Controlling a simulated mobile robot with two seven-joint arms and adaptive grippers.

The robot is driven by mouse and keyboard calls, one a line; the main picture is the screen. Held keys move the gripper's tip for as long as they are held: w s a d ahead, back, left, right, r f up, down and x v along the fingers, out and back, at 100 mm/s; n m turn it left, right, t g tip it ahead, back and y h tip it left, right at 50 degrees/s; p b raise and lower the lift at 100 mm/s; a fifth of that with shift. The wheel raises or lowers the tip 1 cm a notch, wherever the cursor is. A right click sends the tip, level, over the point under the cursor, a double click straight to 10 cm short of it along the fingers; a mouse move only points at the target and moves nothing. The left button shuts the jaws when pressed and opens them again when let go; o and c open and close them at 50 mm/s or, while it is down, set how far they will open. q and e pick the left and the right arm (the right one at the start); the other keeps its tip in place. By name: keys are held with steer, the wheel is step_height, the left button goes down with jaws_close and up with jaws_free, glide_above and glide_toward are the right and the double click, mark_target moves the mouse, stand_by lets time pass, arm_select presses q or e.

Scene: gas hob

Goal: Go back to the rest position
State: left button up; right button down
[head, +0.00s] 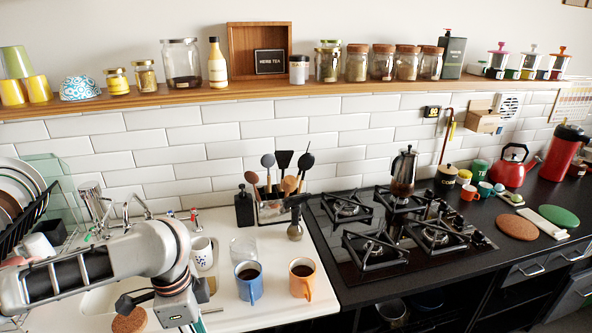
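My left arm comes in from the left over the white counter and sink. The body of my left gripper (177,304) points down near the bottom edge of the head view. Its fingertips are hidden or cut off by the frame, so I cannot tell whether it is open or holds anything. My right gripper and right arm are not in view.
A blue mug (249,282) and an orange mug (301,279), both with dark drink, stand right of my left gripper. A clear glass (243,250) and a white patterned mug (202,253) are behind. A gas hob (330,255) bears a moka pot (403,172).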

arm_select(q)
steer(key=w+d+f+n+t+h, duration=0.1)
steer(key=d+f+n+t+h, duration=0.3)
steer(key=d, duration=0.4)
steer(key=w+d+f+n+t+h, duration=0.1)
steer(key=w+d+f+n+h, duration=0.15)
steer(key=d+f, duration=0.5)
steer(key=s+a+f+n+t+y, duration=0.2)
steer(key=s+a+f, duration=0.4)
steer(key=a, duration=0.3)
steer(key=s+a+f+n+t+y, duration=0.2)
steer(key=s+a+f, duration=0.4)
steer(key=a, duration=0.3)
steer(key=shift+s+f+n+t+y, duration=0.35)
steer(key=shift+t+y, duration=0.25)
steer(key=shift+y, duration=0.05)
